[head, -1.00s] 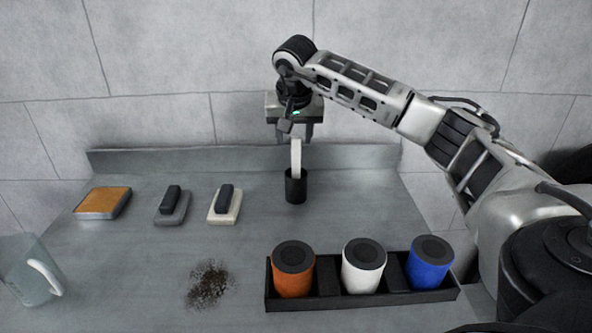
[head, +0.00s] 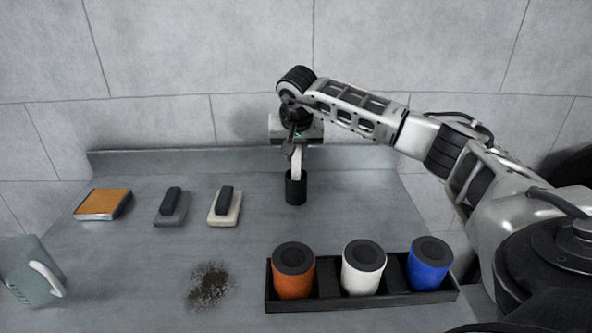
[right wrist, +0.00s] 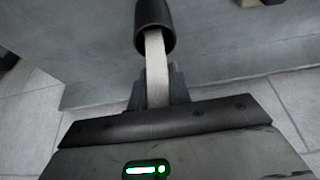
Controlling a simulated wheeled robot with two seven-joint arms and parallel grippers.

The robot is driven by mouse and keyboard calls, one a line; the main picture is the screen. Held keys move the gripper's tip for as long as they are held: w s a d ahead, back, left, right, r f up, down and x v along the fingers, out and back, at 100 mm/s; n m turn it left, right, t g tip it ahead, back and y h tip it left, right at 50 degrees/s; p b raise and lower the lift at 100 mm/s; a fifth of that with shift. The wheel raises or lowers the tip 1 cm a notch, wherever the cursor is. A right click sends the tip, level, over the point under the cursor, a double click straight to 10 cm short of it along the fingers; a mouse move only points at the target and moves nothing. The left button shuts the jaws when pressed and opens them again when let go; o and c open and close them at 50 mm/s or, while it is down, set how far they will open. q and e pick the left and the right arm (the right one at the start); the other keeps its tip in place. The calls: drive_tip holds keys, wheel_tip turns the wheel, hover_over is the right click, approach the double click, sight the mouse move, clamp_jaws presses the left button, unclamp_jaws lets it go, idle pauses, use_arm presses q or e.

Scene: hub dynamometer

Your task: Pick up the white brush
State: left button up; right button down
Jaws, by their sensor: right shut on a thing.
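The white brush (head: 297,169) stands upright in a black cup (head: 296,188) near the back of the counter. Only its pale, flat handle shows; its lower end is hidden inside the cup. My right gripper (head: 297,152) is above the cup, pointing down, and is shut on the upper part of the handle. In the right wrist view the handle (right wrist: 156,60) runs from between the fingers into the cup's mouth (right wrist: 154,25). My left gripper is not in view.
A black tray (head: 330,303) holds orange (head: 293,280), white (head: 363,278) and blue (head: 429,270) canisters at front right. An orange-topped block (head: 103,203), a grey block (head: 172,212) and a white-based block (head: 224,211) lie left. A jug (head: 25,275) and dark debris (head: 208,286) are nearer.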

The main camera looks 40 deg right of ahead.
drive_tip(key=shift+r, duration=0.15)
wheel_tip(320, 180, up, 10)
drive_tip(key=shift+f, duration=0.1)
idle(0.3)
idle(2.3)
